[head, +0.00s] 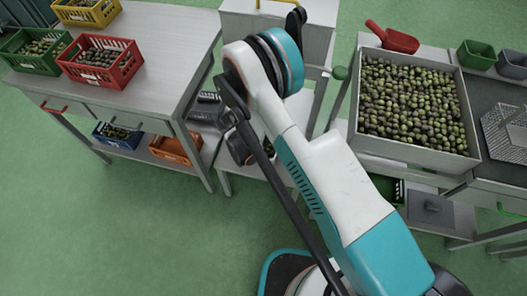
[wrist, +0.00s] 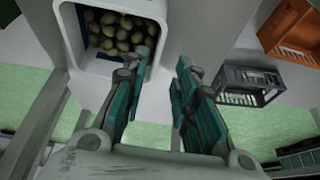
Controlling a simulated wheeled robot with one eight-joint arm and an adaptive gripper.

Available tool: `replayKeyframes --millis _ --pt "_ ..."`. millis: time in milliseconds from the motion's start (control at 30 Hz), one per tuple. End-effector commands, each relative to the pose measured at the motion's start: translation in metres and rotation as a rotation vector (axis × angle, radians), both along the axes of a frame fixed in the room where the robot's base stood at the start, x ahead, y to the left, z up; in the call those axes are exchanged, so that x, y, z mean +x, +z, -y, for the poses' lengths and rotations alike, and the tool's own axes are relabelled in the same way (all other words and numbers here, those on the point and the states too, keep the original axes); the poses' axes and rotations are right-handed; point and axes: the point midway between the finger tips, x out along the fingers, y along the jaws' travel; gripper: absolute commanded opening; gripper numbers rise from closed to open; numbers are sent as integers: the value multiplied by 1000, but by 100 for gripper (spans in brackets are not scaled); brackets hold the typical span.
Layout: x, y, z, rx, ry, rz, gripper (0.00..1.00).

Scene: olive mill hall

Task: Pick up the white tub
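The white tub (wrist: 66,36) shows at the upper left of the wrist view, with green and dark olives inside; its top end is cut off by the frame. My gripper (wrist: 162,62) is open, with its two teal-padded fingers apart. The left finger overlaps the tub's right part in the picture, and the right finger is to the right of the tub. The tub's right rim lies between the fingertips in the picture; I cannot tell whether they touch it or how far off it is. In the head view my arm covers this area and I cannot make out the tub.
A dark grey crate (wrist: 247,84) and an orange crate (wrist: 290,32) lie right of my gripper in the wrist view. In the head view, a large olive tray (head: 357,128) and red scoop (head: 392,39) are at right. A red crate (head: 101,62) stands on the left table.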

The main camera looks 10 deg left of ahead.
Motion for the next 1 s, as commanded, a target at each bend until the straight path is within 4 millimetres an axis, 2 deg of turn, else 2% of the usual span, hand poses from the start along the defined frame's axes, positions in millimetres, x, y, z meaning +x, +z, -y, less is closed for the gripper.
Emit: replayKeyframes --millis 33,100,467,733,1000 --pt "4 -12 1 0 -1 0 27" --pt "8 -21 1 1 0 0 27" --pt "18 -42 4 1 0 0 27" --pt "35 -76 9 1 1 0 27" --pt "37 -79 10 1 1 0 27"
